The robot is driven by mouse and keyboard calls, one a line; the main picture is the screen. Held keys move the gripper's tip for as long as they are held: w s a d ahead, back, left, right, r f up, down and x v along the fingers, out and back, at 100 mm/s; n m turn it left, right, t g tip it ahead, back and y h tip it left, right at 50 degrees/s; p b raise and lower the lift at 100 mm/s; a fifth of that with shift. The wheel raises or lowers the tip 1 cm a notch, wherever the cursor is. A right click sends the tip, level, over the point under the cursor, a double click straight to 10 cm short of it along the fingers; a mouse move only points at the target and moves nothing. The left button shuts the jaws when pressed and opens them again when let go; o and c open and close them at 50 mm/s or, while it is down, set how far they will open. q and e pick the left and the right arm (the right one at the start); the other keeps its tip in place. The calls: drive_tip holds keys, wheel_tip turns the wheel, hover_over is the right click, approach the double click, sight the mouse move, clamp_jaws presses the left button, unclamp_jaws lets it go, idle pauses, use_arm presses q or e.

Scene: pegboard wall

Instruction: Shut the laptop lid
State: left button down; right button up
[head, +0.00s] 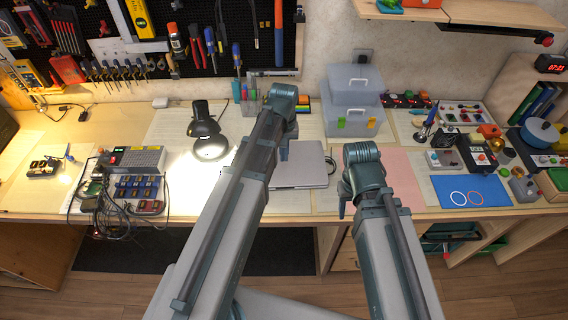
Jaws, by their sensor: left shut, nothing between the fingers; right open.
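The laptop (308,169) lies flat on the bench in the middle, a plain silver-grey slab. I see no raised screen and no keyboard, so its lid looks down; my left arm hides its left part. My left gripper (284,154) points down over the laptop's back left area. It is shut and empty, and mostly hidden by my arm; I cannot tell whether it touches the lid. My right gripper (342,211) is open and empty, pointing down to the right of the laptop, largely hidden behind my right wrist.
Clear storage boxes (353,115) stand behind the laptop. A black desk lamp (206,128) and a power unit (134,160) with cables are to the left. A pink mat (402,180) lies to the right, with a blue mat (468,191) beyond it.

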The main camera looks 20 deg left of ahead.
sight(284, 186)
use_arm(q)
drive_tip(key=f+b, duration=1.3)
drive_tip(key=shift+s+f, duration=0.25)
drive_tip(key=shift+f, duration=0.1)
drive_tip(key=shift+f, duration=0.1)
